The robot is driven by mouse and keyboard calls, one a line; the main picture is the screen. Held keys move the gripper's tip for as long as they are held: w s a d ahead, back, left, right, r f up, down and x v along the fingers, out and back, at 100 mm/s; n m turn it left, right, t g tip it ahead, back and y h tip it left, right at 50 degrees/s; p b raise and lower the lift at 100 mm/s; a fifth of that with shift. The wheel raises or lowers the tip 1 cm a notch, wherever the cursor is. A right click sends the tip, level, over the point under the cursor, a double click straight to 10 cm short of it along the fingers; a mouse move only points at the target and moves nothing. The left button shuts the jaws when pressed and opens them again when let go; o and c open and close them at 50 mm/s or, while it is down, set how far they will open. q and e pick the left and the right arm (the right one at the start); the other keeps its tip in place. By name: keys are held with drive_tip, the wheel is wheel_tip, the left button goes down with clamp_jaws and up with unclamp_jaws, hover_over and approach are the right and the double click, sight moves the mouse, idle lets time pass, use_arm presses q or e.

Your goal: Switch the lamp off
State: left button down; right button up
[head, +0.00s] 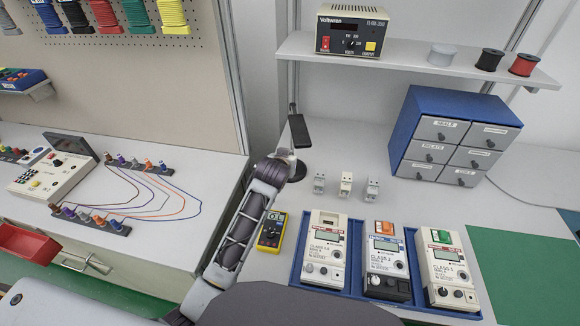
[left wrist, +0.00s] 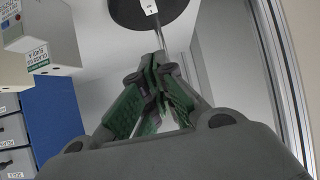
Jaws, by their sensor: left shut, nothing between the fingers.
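The desk lamp has a dark rectangular head (head: 299,131) on a thin upright pole, and a round black base (head: 299,171) on the shelf-side worktop. In the left wrist view, the black base (left wrist: 135,14) shows at the top, with a small white patch and the pole beside it. Whether the lamp is lit is not clear. My left gripper (head: 286,158) is at the lamp, partly covering its base and lower pole. In the left wrist view its green-padded fingers (left wrist: 158,62) are shut, empty, and close to the pole; contact cannot be told. My right gripper is not in view.
A blue tray (head: 298,268) holds three meters. A yellow multimeter (head: 270,231) lies beside my left arm. Small breakers (head: 346,184) stand behind the tray. A blue drawer cabinet (head: 408,125) is to the right. A power supply (head: 352,32) sits on the shelf (head: 415,61) above.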

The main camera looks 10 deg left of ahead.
use_arm(q)
drive_tip(key=shift+x, duration=2.7)
drive_tip(key=shift+s+f, duration=0.3)
drive_tip(key=shift+f, duration=0.65)
drive_tip(key=shift+s+f, duration=0.3)
drive_tip(key=shift+f, duration=0.7)
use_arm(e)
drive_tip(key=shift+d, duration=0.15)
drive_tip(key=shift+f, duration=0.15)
use_arm(q)
drive_tip(key=shift+s+f+t+b, duration=0.15)
drive_tip(key=shift+f+t+b, duration=0.15)
drive_tip(key=shift+b, duration=0.2)
drive_tip(key=shift+s+f+t+b, duration=0.15)
drive_tip(key=shift+f+t+b, duration=0.15)
drive_tip(key=shift+b, duration=0.15)
drive_tip(key=shift+r, duration=0.2)
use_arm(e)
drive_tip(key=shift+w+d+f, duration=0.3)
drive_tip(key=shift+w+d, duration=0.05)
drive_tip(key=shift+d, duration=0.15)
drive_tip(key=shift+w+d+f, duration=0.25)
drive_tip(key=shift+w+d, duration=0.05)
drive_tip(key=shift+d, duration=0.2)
